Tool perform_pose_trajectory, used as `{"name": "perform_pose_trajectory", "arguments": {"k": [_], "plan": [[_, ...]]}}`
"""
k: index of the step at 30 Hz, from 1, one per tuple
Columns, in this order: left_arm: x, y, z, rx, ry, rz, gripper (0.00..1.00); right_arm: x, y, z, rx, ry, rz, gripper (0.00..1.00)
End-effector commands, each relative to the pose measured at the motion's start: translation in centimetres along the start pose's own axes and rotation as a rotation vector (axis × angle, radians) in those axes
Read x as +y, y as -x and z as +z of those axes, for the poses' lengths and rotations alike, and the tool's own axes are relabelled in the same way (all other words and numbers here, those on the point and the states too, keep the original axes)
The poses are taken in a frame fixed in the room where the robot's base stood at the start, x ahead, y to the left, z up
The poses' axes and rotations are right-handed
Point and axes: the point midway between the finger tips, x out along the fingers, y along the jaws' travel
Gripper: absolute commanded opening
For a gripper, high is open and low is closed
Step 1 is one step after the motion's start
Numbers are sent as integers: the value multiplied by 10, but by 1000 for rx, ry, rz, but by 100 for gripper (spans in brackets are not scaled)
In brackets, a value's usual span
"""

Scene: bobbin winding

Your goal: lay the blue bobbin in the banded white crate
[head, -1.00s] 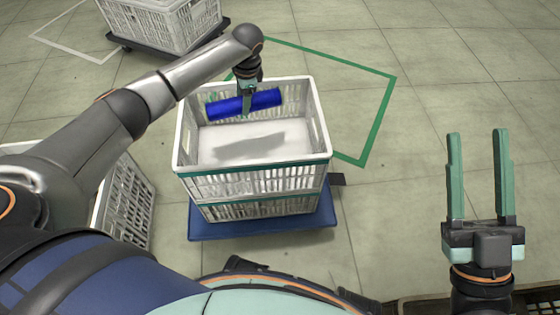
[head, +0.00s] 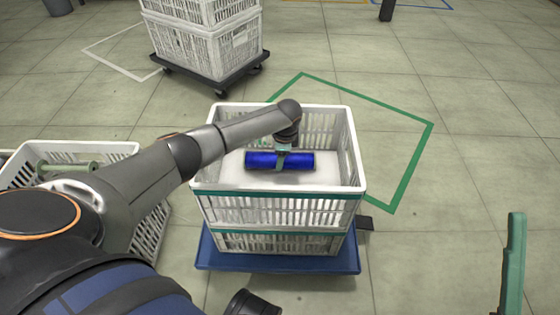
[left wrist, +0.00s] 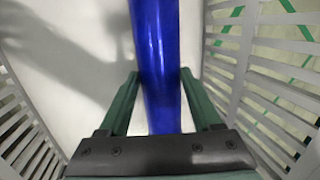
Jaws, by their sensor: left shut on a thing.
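The blue bobbin (head: 262,160) lies level across my left gripper (head: 281,161), inside the banded white crate (head: 275,207). My left gripper is shut on the bobbin near its middle; in the left wrist view the bobbin (left wrist: 156,60) runs between the two green fingers (left wrist: 157,97). The bobbin is low over the crate's pale floor (head: 318,178); I cannot tell whether it touches. The crate has green bands and stands upright. Of my right gripper, one upright green finger (head: 514,262) shows at the right edge; the rest is cut off.
The crate stands on a blue dolly (head: 275,262). Another white crate (head: 108,149) at the left holds a green bobbin (head: 68,167). Stacked white crates (head: 205,45) stand on a dark dolly behind. Floor to the right, with a green outline (head: 412,175), is clear.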

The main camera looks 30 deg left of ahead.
Motion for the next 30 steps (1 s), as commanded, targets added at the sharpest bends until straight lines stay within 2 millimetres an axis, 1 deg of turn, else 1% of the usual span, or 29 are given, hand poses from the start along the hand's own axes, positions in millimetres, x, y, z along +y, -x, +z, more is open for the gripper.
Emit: {"name": "perform_pose_trajectory", "arguments": {"k": [1,7,11,12,20,27,30], "plan": [[0,-4,-1,3,0,-3,0,-2,2,3,-3,1,-1,50],[-1,-2,-1,3,0,-3,0,-1,1,2,-4,1,-1,50],[0,-5,-2,3,0,-2,0,-2,2,3,-4,1,-1,50],[1,-6,-2,2,0,-2,66,-2,2,3,-4,1,-1,50],[1,-5,-1,2,0,-2,95,-2,2,3,-4,1,-1,50],[0,-4,-1,2,0,-2,95,-1,2,2,-4,0,-1,50],[-1,3,0,2,0,-2,95,0,-1,-1,-3,-2,0,50]]}}
